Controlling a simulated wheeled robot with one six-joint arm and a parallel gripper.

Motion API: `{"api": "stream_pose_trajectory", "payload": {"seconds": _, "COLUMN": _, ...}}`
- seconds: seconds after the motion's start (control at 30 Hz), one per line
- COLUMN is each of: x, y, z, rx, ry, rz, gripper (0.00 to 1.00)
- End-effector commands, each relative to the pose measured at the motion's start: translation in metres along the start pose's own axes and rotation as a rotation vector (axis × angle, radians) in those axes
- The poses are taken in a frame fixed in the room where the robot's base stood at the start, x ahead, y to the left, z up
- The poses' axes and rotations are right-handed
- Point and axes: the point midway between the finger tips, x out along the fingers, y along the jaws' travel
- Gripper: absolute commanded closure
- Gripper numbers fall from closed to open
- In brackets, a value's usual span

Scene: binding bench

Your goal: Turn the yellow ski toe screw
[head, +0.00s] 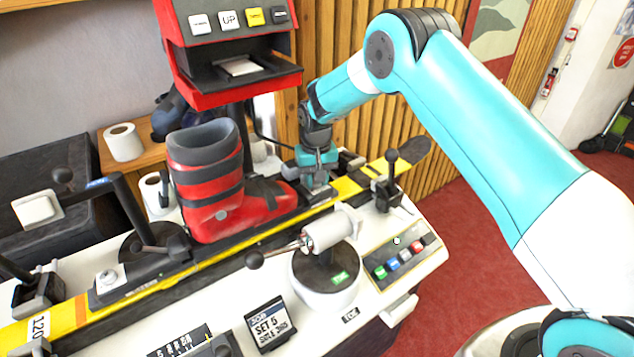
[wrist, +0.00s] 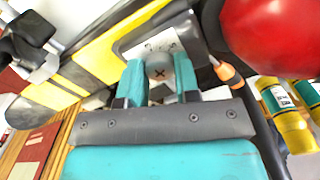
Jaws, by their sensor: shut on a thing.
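The yellow ski (head: 250,240) lies lengthwise along the bench, and it also shows in the wrist view (wrist: 95,58). A red ski boot (head: 205,185) stands upright at the ski's binding, its toe towards my gripper. My gripper (head: 318,188) is at the toe end of the boot, low over the ski. In the wrist view my gripper (wrist: 160,75) has its two teal fingers shut on a round grey screw head (wrist: 159,67) with a cross mark. The screw sits beside a pale plate (wrist: 158,42) with small marks. The fingers hide the screw's sides.
A black lever (head: 388,175) stands just right of my gripper. A white cylinder with a handle (head: 328,230) and a panel of coloured buttons (head: 400,258) are in front. A red display unit (head: 235,60) rises behind. An orange-tipped tool (wrist: 226,72) is close to the right finger.

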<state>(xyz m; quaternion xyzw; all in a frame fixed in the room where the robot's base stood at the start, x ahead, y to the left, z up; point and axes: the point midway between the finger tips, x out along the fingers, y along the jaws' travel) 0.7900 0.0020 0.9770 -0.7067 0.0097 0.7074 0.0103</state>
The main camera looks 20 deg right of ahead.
Motion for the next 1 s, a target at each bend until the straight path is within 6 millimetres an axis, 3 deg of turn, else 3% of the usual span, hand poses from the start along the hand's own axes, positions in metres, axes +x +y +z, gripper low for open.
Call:
{"api": "stream_pose_trajectory", "payload": {"seconds": 0.6, "x": -0.0009, "y": 0.0004, "z": -0.0013, "rx": -0.535, "ry": 0.005, "rz": 0.002, "gripper": 0.94}}
{"api": "stream_pose_trajectory", "payload": {"seconds": 1.0, "x": -0.0024, "y": 0.0008, "z": -0.0016, "rx": -0.697, "ry": 0.006, "rz": 0.003, "gripper": 0.94}}
